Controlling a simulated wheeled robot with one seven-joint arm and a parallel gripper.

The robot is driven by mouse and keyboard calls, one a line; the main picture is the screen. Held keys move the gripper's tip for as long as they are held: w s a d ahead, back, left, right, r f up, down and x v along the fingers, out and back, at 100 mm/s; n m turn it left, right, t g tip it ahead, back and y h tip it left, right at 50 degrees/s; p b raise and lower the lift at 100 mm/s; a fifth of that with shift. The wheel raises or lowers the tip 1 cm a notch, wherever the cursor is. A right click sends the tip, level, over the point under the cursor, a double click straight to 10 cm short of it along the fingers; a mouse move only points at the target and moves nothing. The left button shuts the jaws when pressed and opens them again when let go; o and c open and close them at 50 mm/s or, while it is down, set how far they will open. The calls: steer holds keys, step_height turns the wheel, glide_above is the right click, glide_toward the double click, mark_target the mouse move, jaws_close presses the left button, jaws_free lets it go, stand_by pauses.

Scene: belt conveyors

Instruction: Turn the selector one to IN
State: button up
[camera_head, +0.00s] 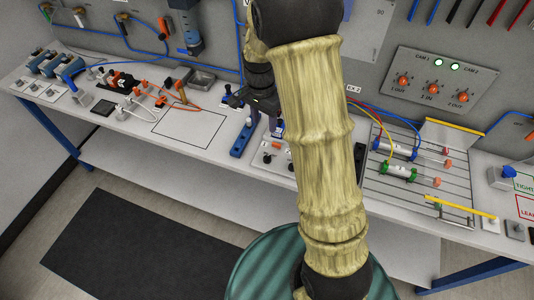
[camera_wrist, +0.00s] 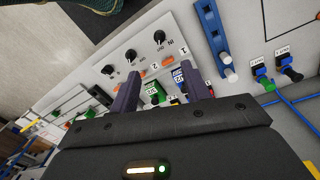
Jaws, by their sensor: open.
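A light panel with a row of black selector knobs lies ahead of my gripper in the wrist view. The selector knob (camera_wrist: 160,37) beside the "IN" lettering and nearest the "1" label is taken as selector one; its exact pointer direction is too small to tell. A second knob (camera_wrist: 131,55) and a third knob (camera_wrist: 107,70) sit to its left. My gripper (camera_wrist: 160,74) is open, its two dark fingers apart with nothing held, and the knobs appear beyond the fingertips. In the head view, my gripper (camera_head: 265,115) is over the panel (camera_head: 268,160), partly hidden by my arm.
A blue rail (camera_wrist: 211,35) stands right of the panel. Blue and black plugs (camera_wrist: 290,73) with blue cables are at the right. In the head view, a cylinder board (camera_head: 415,200) lies right of my arm, and a bare outlined area (camera_head: 187,127) lies left.

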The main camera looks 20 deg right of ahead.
mark_target(267, 156)
steer(key=f+p, duration=0.1)
steer(key=f, duration=0.4)
steer(key=f+p, duration=0.1)
steer(key=f, duration=0.5)
steer(key=s+f+p, duration=0.1)
steer(key=f, duration=0.4)
steer(key=shift+d+f, duration=0.25)
steer(key=c, duration=1)
